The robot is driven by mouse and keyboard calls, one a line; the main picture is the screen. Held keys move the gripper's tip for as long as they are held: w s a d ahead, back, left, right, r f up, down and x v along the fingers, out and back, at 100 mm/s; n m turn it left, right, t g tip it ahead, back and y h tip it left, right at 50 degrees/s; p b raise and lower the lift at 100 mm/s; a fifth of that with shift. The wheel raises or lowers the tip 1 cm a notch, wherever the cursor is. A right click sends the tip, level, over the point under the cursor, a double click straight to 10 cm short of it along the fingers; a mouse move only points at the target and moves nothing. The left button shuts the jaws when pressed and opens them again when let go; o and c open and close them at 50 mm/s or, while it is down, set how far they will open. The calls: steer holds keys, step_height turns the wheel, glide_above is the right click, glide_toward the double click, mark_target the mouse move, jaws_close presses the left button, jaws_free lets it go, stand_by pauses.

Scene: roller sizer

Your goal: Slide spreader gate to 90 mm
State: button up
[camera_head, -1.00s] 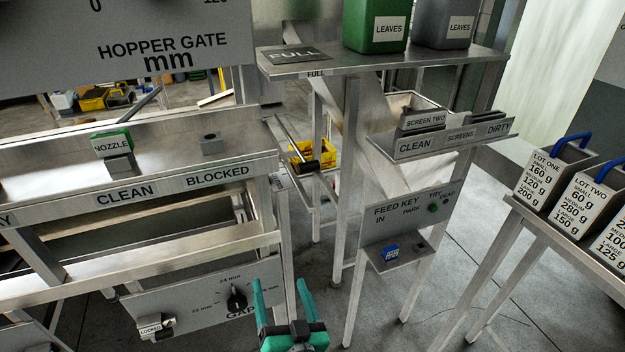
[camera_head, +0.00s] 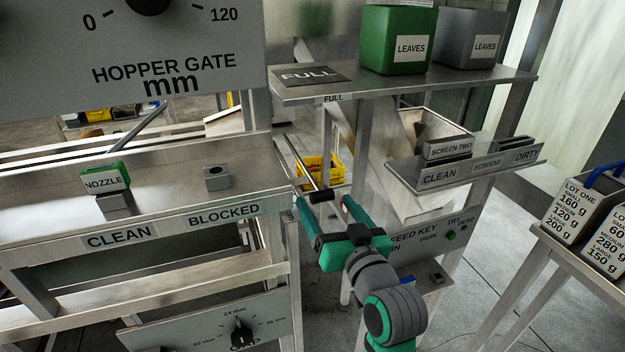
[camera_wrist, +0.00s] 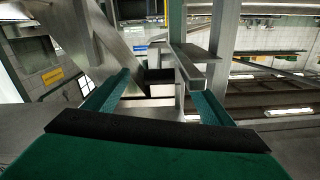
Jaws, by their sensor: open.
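My gripper (camera_head: 323,203) is open, its teal fingers pointing away from me toward a dark handle (camera_head: 320,196) at the near end of a thin metal rod (camera_head: 303,165). The fingertips appear on either side of the handle; I cannot tell whether they touch it. In the wrist view, a dark block (camera_wrist: 158,77) shows between the open fingers, and a grey metal bar (camera_wrist: 189,68) runs close to the right finger. No spreader label or 90 mm mark is readable, so I cannot confirm that this rod belongs to the spreader gate or read its setting.
The bench with CLEAN and BLOCKED labels (camera_head: 223,216) is left of my gripper. The FULL shelf (camera_head: 400,85) stands above. A yellow crate (camera_head: 318,170) sits behind the rod.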

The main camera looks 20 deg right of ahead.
mark_target(318, 187)
steer(key=shift+w+a, duration=0.1)
steer(key=shift+w, duration=0.35)
steer(key=w, duration=0.7)
steer(key=shift+w, duration=0.9)
steer(key=c, duration=1.4)
steer(key=shift+s, duration=1.55)
steer(key=shift+c, duration=0.3)
steer(key=o, duration=1.5)
steer(key=shift+c, duration=0.2)
steer(key=s, duration=1)
steer(key=shift+s+d, duration=0.3)
steer(key=shift+s, duration=0.1)
